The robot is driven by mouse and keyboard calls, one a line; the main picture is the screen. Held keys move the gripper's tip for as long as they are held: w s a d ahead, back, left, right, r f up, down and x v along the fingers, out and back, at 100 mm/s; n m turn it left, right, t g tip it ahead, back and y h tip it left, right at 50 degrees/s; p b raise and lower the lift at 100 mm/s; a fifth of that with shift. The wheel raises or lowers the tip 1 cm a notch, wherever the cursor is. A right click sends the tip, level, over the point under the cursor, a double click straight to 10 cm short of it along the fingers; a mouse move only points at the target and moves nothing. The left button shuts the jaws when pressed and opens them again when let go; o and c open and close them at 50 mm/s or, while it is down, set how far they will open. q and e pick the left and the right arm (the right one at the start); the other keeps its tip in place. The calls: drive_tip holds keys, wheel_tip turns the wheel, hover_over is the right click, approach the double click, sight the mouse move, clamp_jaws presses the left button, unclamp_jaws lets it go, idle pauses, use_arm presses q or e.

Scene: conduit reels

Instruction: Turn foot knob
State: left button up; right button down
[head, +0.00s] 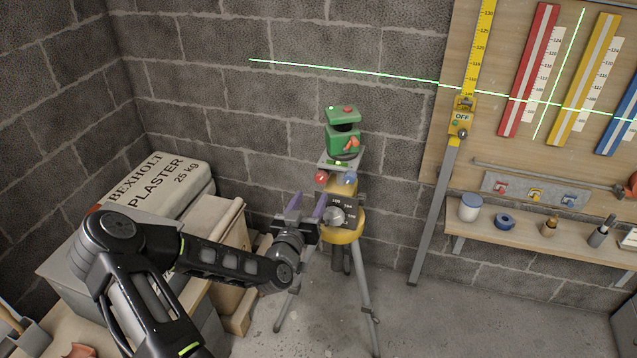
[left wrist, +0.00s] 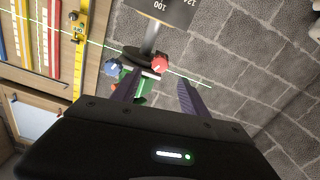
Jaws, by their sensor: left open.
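A green laser level (head: 343,138) sits on a tripod with a yellow head (head: 346,190). A red knob (head: 321,178) and a blue knob (head: 350,178) stand under its plate. A grey knob (head: 334,216) sits lower, by a dark scale plate (head: 352,211). The left wrist view shows the red knob (left wrist: 159,63), the blue knob (left wrist: 112,67) and the scale plate (left wrist: 163,10). My left gripper (head: 306,204) is open, fingers up, just left of the tripod head and below the red knob. Its fingers (left wrist: 157,84) hold nothing. My right gripper is out of view.
Tripod legs (head: 364,285) spread over the concrete floor. A plaster bag (head: 160,185) and boxes are at left.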

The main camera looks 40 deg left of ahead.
sight(320, 180)
use_arm(q)
drive_tip(key=shift+w, duration=0.1)
drive_tip(key=p+x, duration=0.1)
drive_tip(key=x, duration=0.6)
drive_tip(key=shift+w+a, duration=0.15)
drive_tip(key=shift+w, duration=0.15)
drive_tip(key=shift+c, duration=0.5)
clamp_jaws()
